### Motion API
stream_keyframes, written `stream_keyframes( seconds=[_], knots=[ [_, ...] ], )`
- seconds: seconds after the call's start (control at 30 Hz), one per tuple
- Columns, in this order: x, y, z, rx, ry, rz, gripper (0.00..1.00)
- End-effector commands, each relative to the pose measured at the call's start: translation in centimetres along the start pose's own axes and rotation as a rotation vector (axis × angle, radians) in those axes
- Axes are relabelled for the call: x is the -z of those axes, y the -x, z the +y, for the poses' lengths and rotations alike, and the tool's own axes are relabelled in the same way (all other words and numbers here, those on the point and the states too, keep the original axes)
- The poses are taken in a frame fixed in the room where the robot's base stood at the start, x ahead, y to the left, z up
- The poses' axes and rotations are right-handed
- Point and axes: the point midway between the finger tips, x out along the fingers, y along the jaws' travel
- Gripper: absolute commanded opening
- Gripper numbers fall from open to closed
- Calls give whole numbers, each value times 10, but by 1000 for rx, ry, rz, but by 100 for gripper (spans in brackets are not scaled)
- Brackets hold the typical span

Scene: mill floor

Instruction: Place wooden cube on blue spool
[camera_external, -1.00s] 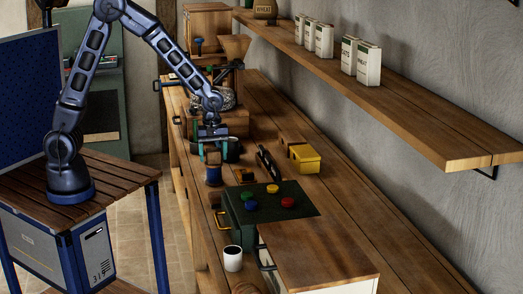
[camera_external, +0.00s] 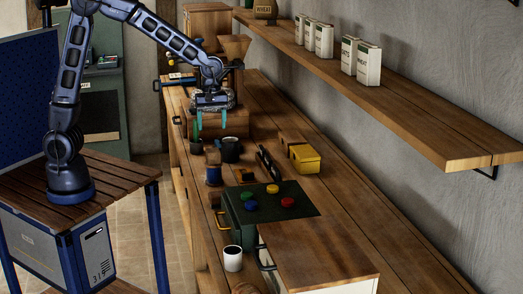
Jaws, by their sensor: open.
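The blue spool (camera_external: 213,175) stands upright near the left edge of the workbench. A small brown wooden cube (camera_external: 213,156) appears to rest on top of it; at this size I cannot tell how well centred it is. My gripper (camera_external: 211,124) is above the cube and clear of it. Its two teal fingers point down and are spread apart, with nothing held between them.
A dark mug (camera_external: 231,150) stands just right of the spool. A yellow bin (camera_external: 304,158) is further right. A green box (camera_external: 268,205) with coloured knobs and a white mug (camera_external: 232,258) are nearer the camera. A wall shelf (camera_external: 400,105) runs along the right.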

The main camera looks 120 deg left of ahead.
Motion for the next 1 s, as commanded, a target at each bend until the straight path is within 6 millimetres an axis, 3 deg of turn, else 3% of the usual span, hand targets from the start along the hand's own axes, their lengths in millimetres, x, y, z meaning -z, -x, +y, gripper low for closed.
stream_keyframes(
  seconds=[0.13, 0.27, 0.6, 1.0],
  knots=[
    [-6, 5, -4, -7, -32, -4, 67],
    [-26, 23, -24, -30, -165, -16, 67],
    [-96, 86, -119, -136, -758, -40, 67],
    [-136, 128, -246, -282, -1463, 4, 67]
  ],
)
